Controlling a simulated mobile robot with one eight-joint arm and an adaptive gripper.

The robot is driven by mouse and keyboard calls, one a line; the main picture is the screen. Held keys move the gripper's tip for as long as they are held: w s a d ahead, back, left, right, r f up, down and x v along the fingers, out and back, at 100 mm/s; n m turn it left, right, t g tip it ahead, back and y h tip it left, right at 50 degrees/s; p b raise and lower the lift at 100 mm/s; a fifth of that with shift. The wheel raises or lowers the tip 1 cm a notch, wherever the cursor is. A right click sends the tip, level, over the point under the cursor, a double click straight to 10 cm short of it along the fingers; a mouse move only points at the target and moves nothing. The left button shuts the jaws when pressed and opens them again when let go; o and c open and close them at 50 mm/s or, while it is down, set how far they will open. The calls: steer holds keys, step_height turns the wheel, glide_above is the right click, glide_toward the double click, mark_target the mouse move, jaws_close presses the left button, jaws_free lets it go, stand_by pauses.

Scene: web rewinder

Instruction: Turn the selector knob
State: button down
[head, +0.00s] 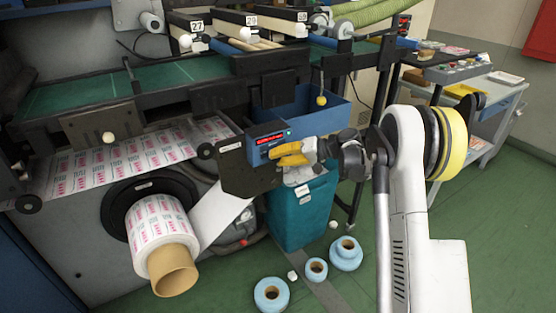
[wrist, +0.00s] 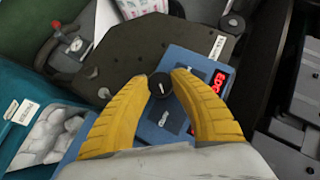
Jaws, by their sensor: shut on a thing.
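The selector knob (wrist: 160,85) is a small black round knob with a white pointer mark, on the face of a blue control box (wrist: 184,62). The box has a red lit display (wrist: 218,83). My gripper (wrist: 164,80) has its two yellow fingertips on either side of the knob, shut on it. In the head view the blue control box (head: 264,138) sits below the machine's table edge, and my gripper (head: 282,154) reaches it from the right. The knob is hidden behind my gripper in the head view.
A printed web roll (head: 158,234) on a cardboard core sticks out at the left. A teal bin (head: 298,217) stands below the box. Light blue rolls (head: 271,294) lie on the green floor. A cart (head: 470,73) stands at the right.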

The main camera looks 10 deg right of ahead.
stand_by(0.5)
steer(key=c, duration=1.1)
jaws_free()
steer(key=shift+a, duration=0.1)
steer(key=shift+o, duration=0.2)
steer(key=v, duration=1.2)
steer(key=shift+f, duration=0.2)
